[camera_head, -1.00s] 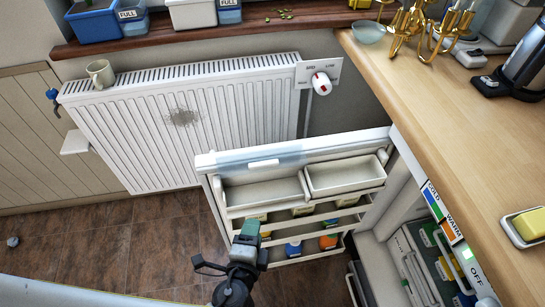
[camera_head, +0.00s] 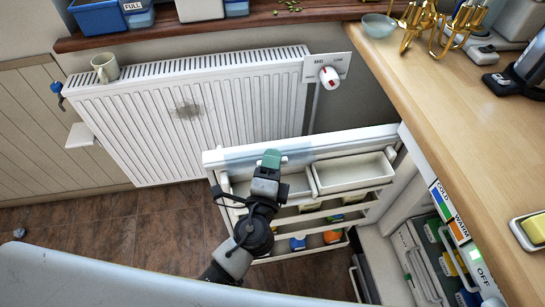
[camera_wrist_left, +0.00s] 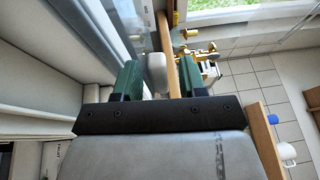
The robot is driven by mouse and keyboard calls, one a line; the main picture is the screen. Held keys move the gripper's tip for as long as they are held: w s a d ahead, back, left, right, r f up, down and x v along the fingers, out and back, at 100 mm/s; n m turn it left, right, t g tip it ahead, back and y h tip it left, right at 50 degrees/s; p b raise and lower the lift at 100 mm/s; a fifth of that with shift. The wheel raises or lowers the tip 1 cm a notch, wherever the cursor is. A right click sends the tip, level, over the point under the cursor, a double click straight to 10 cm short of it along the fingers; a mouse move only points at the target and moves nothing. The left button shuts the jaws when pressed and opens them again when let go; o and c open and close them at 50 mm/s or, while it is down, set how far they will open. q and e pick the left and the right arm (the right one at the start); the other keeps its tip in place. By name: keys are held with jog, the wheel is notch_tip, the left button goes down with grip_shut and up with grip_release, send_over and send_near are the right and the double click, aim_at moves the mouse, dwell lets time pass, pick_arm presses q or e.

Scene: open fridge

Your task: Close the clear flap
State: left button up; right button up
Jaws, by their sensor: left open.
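The clear flap (camera_head: 237,153) is a bluish see-through panel. It stands raised along the top of the open fridge door (camera_head: 350,140), over the left door compartment. My left gripper (camera_head: 272,158) has green fingertips and is at the flap's right part, covering its white handle in the head view. In the left wrist view the gripper (camera_wrist_left: 157,80) is open. A white rounded piece (camera_wrist_left: 157,68), possibly the flap's handle, shows between or just beyond the fingers; I cannot tell whether they touch it. My right gripper is not in view.
A white radiator (camera_head: 180,115) with a mug (camera_head: 105,68) on it stands behind the door. The wooden counter (camera_head: 455,120) lies to the right, above the open fridge. An open white bin (camera_head: 352,174) is right of the gripper.

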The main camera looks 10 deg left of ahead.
pick_arm(q)
jog(key=shift+w, duration=0.25)
grip_shut()
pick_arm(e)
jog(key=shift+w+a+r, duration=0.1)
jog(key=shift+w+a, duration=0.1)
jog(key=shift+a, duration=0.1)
